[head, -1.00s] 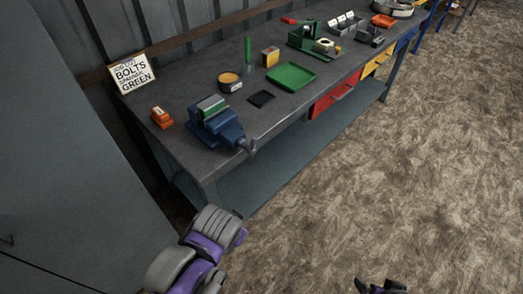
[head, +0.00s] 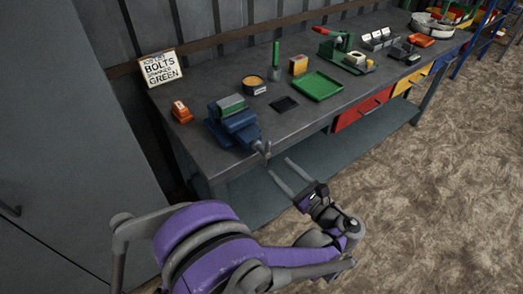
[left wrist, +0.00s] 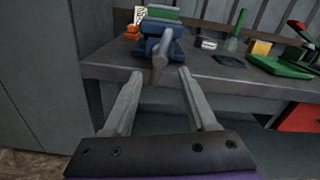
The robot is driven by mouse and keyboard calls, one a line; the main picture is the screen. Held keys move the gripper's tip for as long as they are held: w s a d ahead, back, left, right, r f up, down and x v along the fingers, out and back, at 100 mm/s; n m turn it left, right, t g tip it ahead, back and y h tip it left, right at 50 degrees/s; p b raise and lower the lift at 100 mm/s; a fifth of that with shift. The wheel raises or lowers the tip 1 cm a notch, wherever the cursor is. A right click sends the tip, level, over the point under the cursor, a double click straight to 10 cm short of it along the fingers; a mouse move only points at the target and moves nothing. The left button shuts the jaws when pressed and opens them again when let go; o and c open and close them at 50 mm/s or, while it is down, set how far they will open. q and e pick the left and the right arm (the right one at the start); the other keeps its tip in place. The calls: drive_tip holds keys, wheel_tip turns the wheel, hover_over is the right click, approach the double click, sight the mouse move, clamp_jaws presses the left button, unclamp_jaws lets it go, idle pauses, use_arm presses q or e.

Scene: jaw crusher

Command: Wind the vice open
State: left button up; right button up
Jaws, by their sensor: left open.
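The blue vice (head: 228,131) stands at the near left end of the grey workbench, with a green block (head: 230,103) in its jaws. Its screw end and handle (head: 263,149) stick out past the bench's front edge. My left gripper (head: 279,166) is open and empty, its two pale fingers pointing at the handle from just in front of the bench. In the left wrist view the vice (left wrist: 163,27) is straight ahead, and its screw end (left wrist: 161,58) lines up between the fingertips (left wrist: 160,72). I cannot tell whether they touch. My right gripper is not in view.
On the workbench (head: 200,90) are an orange item (head: 181,112), a round tin (head: 255,87), a black pad (head: 284,103), a green tray (head: 318,86) and a green press (head: 345,50). A grey cabinet (head: 70,160) stands at the left. The floor at right is clear.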

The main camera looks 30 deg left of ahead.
sight(261, 149)
use_arm(q)
drive_tip(key=x, duration=1)
drive_tip(key=shift+a, duration=0.25)
